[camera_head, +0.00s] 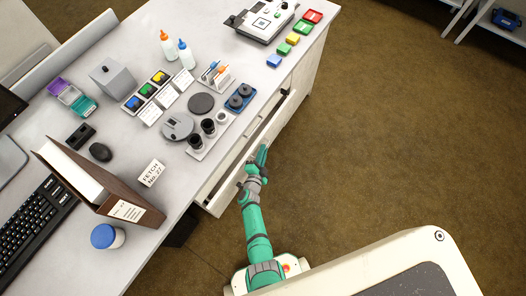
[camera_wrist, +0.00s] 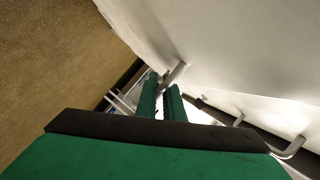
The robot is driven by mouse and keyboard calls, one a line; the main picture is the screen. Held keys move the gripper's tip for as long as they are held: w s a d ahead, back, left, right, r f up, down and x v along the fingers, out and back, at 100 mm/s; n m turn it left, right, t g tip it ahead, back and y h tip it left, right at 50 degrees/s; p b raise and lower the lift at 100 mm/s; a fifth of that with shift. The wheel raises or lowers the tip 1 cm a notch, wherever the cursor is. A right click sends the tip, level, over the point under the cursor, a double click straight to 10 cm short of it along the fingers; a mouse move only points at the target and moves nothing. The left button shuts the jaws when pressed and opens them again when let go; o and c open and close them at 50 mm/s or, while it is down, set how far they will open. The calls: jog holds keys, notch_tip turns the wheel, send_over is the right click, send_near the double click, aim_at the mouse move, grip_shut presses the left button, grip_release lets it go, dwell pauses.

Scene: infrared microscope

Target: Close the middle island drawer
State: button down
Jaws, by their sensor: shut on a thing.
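The island drawer (camera_head: 222,188) stands pulled out from the white lab island. Its pale front runs diagonally below the worktop edge, and its narrow open top shows in the head view. My gripper (camera_head: 263,154) is at the outer side of the drawer front. In the wrist view, my gripper's two green fingers (camera_wrist: 162,95) are closed around a metal bar handle (camera_wrist: 174,74) on a white front. Which drawer level this is cannot be told for sure. My arm hides part of the drawer front.
The worktop (camera_head: 130,215) carries several items near its edge: a brown binder (camera_head: 112,195), a blue-capped jar (camera_head: 107,236), a label card (camera_head: 151,172) and dark round pieces. More bar handles (camera_wrist: 290,147) show in the wrist view. The brown floor (camera_head: 400,130) to the right is clear.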

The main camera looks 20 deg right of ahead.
aim_at(254, 152)
jog(key=shift+w+a, duration=0.65)
jog(key=shift+w, duration=0.2)
jog(key=shift+w+a, duration=0.6)
jog(key=shift+w, duration=0.25)
jog(key=c, duration=2.2)
grip_release()
jog(key=shift+a, duration=0.1)
jog(key=v, duration=1)
jog(key=shift+s+a, duration=0.2)
jog(key=shift+s, duration=0.15)
